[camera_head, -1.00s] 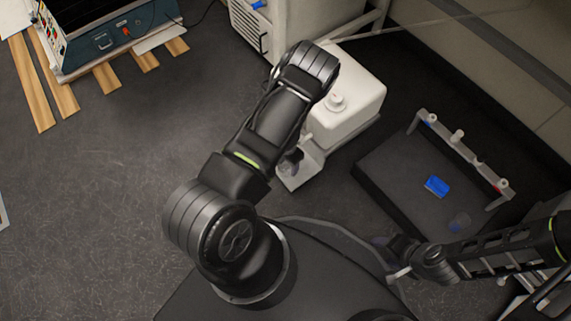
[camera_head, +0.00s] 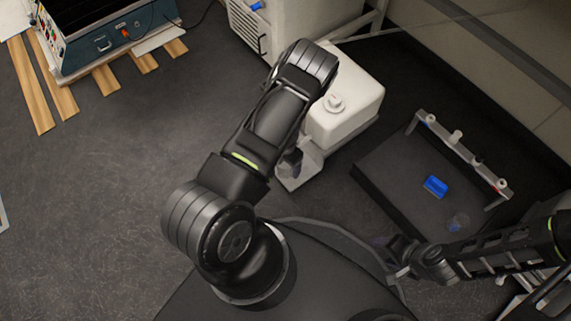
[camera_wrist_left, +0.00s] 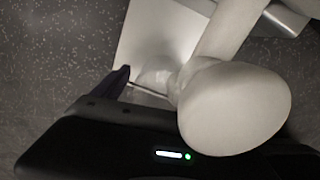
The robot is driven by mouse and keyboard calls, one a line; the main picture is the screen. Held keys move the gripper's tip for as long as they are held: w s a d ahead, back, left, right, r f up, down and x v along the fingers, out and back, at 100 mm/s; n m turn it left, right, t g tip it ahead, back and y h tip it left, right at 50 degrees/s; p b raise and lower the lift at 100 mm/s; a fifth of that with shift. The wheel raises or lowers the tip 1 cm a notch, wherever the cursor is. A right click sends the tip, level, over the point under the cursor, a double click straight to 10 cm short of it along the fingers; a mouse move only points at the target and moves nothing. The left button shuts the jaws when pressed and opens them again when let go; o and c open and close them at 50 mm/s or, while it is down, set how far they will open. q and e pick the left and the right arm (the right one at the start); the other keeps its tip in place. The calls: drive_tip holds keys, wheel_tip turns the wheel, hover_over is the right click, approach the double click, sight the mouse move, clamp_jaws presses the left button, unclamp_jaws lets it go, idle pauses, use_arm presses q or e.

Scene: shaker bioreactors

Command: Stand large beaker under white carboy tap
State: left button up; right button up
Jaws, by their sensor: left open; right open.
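The white carboy (camera_head: 352,108) stands at the back centre, partly behind my left arm. A pale metal tray (camera_head: 308,163) sits at its front. My left gripper (camera_head: 289,163) is low over this tray, mostly hidden by its own arm in the head view. In the left wrist view, a large white rounded part (camera_wrist_left: 235,107), seemingly the carboy's tap, fills the middle in front of the gripper. A pale translucent rounded shape (camera_wrist_left: 158,74) beside a dark finger may be the large beaker; I cannot tell. My right gripper (camera_head: 396,261) is open and apart from the carboy.
A black platform (camera_head: 395,190) at right holds a blue block (camera_head: 436,186), a small clear vessel (camera_head: 458,222) and a rail with white knobs (camera_head: 456,137). A blue-fronted device (camera_head: 110,38) stands at top left on wooden slats. The left floor is clear.

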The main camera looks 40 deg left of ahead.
use_arm(q)
wheel_tip(320, 180, up, 7)
drive_tip(key=p, duration=0.2)
drive_tip(key=shift+p, duration=0.35)
use_arm(e)
drive_tip(key=r, duration=0.3)
drive_tip(key=shift+s+r, duration=0.15)
drive_tip(key=shift+s, duration=0.1)
